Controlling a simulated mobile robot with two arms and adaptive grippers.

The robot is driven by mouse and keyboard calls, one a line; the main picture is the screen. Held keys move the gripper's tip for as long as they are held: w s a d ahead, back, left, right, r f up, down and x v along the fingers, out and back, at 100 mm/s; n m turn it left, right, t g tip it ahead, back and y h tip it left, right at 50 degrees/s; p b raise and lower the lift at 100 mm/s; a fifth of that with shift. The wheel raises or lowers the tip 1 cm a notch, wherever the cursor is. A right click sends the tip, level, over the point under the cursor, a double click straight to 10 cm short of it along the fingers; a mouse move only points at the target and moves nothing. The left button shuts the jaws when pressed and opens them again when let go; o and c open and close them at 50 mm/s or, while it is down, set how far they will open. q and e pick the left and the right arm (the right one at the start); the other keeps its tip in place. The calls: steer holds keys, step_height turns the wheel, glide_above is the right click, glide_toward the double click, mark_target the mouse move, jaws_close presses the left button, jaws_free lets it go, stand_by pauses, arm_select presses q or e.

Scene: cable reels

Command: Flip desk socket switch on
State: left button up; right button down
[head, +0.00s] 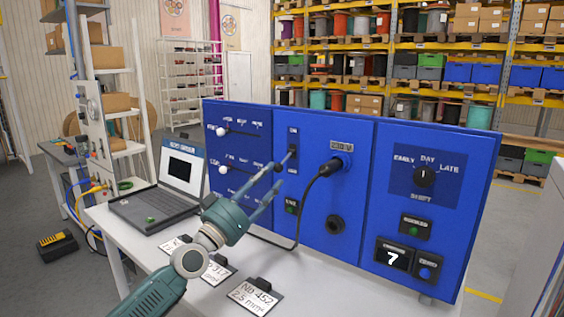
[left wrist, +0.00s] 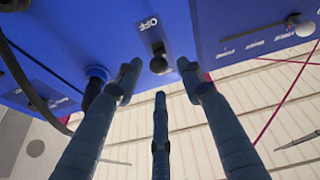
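The blue desk panel (head: 355,215) stands upright on the white table. Its middle section holds a dark toggle switch (head: 293,151), partly hidden behind a finger of my left gripper (head: 284,163). The left wrist view shows the switch's round dark knob (left wrist: 158,63) beside the word OFF. There the fingers of the left gripper (left wrist: 159,74) are apart, with the knob in the gap ahead of the tips. Nothing is held; contact with the switch cannot be told. A black plug (head: 332,165) with a cable sits in the socket right of the switch. My right gripper is not in view.
An open laptop (head: 165,190) stands left of the panel. Label cards (head: 253,297) lie along the table's front, below my left arm. The plug's black cable (head: 299,215) hangs down close to the gripper. White-knobbed sliders (head: 222,131) are on the panel's left section.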

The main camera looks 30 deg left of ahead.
mark_target(275, 171)
arm_select(q)
steer(key=x, duration=0.5)
steer(key=shift+w, duration=0.45)
steer(key=shift+w+d+r, duration=0.1)
steer(key=shift+w+r, duration=0.15)
steer(key=shift+w, duration=0.3)
jaws_close()
